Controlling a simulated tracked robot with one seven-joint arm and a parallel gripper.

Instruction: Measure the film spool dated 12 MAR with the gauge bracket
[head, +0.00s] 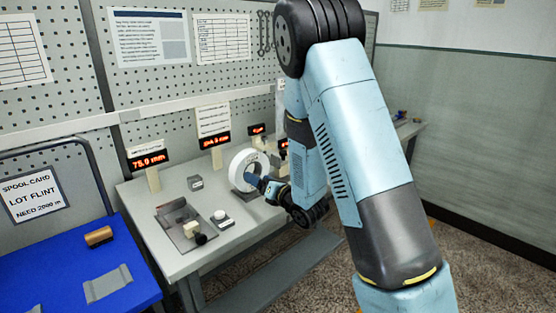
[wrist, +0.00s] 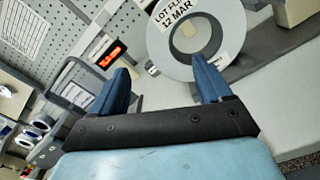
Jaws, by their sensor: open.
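The film spool (wrist: 162,45), a white disc with a hole, carries a label reading LOT FL... 12 MAR in the wrist view. In the head view a white spool (head: 236,171) stands on edge on the bench, beside my gripper (head: 267,187). My gripper (wrist: 162,86) is open, with its blue fingers apart. The right finger overlaps the spool's lower rim in the wrist view; I cannot tell whether it touches. A grey plate fixture (head: 172,230) with a cream block and dark knob is on the bench front. I cannot tell whether it is the gauge bracket.
Red displays stand along the bench back, one reading 75.0 mm (head: 149,160). A small grey block (head: 195,182) and a white button (head: 221,219) are on the bench. A blue cart (head: 130,265) at left holds a brown roll (head: 99,237) and a card reading LOT FLINT (head: 33,199).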

